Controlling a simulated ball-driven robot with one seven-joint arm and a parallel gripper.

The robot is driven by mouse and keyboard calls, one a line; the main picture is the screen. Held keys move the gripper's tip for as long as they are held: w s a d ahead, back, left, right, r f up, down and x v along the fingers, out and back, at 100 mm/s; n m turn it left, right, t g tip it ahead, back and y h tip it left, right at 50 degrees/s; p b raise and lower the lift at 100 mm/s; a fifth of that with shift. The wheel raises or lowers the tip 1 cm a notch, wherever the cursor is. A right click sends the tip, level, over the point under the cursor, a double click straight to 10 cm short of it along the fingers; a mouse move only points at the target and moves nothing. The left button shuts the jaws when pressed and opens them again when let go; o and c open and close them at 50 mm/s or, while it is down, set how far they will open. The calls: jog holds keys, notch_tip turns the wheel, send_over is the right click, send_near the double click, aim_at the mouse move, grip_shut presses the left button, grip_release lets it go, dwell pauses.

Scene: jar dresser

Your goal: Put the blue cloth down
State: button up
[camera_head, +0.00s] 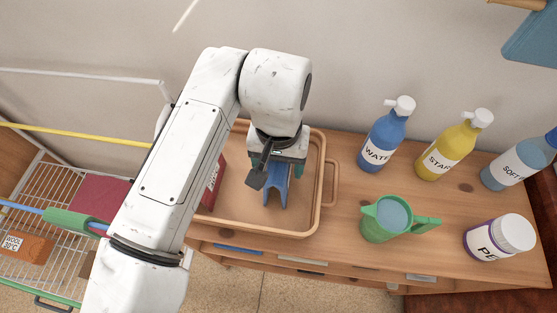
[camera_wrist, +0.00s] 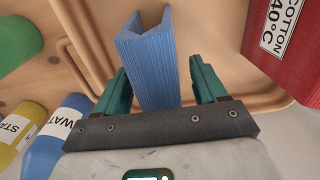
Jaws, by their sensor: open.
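The blue cloth (camera_head: 276,192) is folded into a ribbed U shape and stands in the tan tray (camera_head: 329,160), directly under my gripper (camera_head: 284,165). In the wrist view the cloth (camera_wrist: 152,62) lies between the two teal fingers of my gripper (camera_wrist: 160,78). The fingers are open, with a gap visible at the right finger; contact at the left one is unclear. My wrist hides the upper part of the cloth in the head view.
A red box (camera_wrist: 292,48) labelled cotton 40°C stands in the tray beside the cloth. A green jug (camera_head: 385,228), a white-lidded jar (camera_head: 492,238), and blue (camera_head: 383,140), yellow (camera_head: 450,150) and light blue (camera_head: 512,170) bottles stand right of the tray. A wire rack (camera_head: 50,185) is left.

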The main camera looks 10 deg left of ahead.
notch_tip(320, 180, up, 12)
jog(key=shift+f+b, duration=0.1)
jog(key=shift+b, duration=0.55)
jog(key=shift+r, duration=0.25)
jog(key=shift+s, duration=0.1)
